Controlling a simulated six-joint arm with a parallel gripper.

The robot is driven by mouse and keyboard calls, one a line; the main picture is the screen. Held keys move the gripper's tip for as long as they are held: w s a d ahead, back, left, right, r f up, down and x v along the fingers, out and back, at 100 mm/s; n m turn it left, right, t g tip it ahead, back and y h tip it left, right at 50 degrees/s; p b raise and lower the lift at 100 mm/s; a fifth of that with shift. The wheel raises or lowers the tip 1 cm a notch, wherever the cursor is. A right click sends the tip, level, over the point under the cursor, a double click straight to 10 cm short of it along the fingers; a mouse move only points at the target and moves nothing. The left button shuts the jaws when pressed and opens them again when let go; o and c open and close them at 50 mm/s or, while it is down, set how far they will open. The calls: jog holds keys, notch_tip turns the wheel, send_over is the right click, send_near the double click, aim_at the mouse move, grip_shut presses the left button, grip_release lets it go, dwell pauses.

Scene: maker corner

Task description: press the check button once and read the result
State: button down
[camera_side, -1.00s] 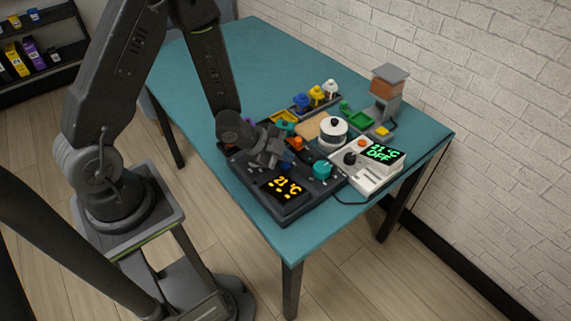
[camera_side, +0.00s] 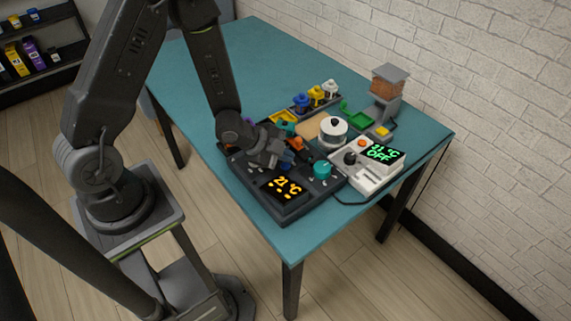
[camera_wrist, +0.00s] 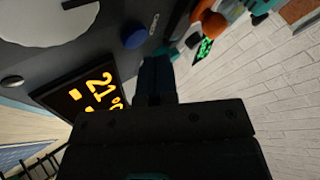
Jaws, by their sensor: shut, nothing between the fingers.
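The dark console (camera_side: 318,188) lies on the teal table with a small display (camera_side: 284,186) that reads 21 °C in orange, with orange marks below it. In the wrist view the display (camera_wrist: 88,95) is large and tilted, partly cut off by my gripper. A round blue button (camera_wrist: 133,35) sits on the console panel with small white lettering beside it, too small to read; I cannot tell if it is the check button. My gripper (camera_side: 284,160) is low over the console, behind the display. In the wrist view its shut fingers (camera_wrist: 154,72) are close to the blue button, apart from it in the picture.
A teal knob (camera_side: 322,169) stands right of the gripper. A white unit (camera_side: 372,178) with a green display reading 21 °C OFF is further right, near a white pot (camera_side: 333,131). A hopper (camera_side: 388,85) stands behind. The table's far left (camera_side: 215,60) is clear.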

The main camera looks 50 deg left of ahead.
aim_at(285, 167)
jog(key=shift+f, duration=0.1)
dwell(0.7)
jog(key=shift+f, duration=0.3)
jog(key=shift+f, duration=0.45)
dwell(0.6)
jog(key=shift+r, duration=0.85)
jog(key=shift+r, duration=2.55)
